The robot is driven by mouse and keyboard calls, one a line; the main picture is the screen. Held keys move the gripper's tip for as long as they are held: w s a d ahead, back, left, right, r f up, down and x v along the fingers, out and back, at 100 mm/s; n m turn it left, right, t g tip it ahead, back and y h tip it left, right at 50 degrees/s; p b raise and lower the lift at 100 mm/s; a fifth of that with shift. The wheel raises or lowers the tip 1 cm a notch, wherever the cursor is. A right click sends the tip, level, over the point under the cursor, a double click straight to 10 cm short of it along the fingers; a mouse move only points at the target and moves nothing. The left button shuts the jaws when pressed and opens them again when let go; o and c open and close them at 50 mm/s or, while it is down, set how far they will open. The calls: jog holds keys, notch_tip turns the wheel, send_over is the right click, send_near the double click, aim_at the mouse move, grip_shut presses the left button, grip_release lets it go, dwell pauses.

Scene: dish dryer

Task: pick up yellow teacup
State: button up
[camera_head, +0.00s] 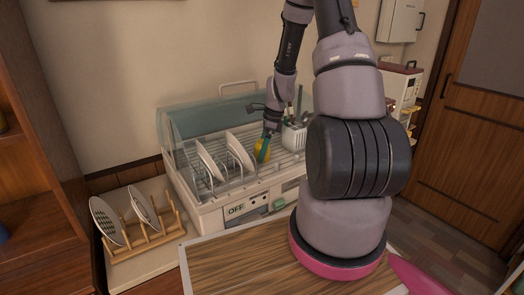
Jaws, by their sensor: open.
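The yellow teacup (262,151) is inside the dish dryer (235,207), right of the upright plates. Only part of it shows, because my gripper covers some of it. My gripper (266,136) is open at the end of my arm and reaches down into the dryer from above, right at the cup in this view. I cannot tell whether the fingers touch the cup or stand around it.
White plates (210,160) stand in the dryer's rack left of the cup. A white utensil holder (294,135) stands to the right. The dryer's clear cover (182,123) curves over the left and back. A wooden rack (142,236) with plates is at the lower left.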

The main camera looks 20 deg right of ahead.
jog(key=shift+f, duration=0.1)
jog(key=c, duration=1.4)
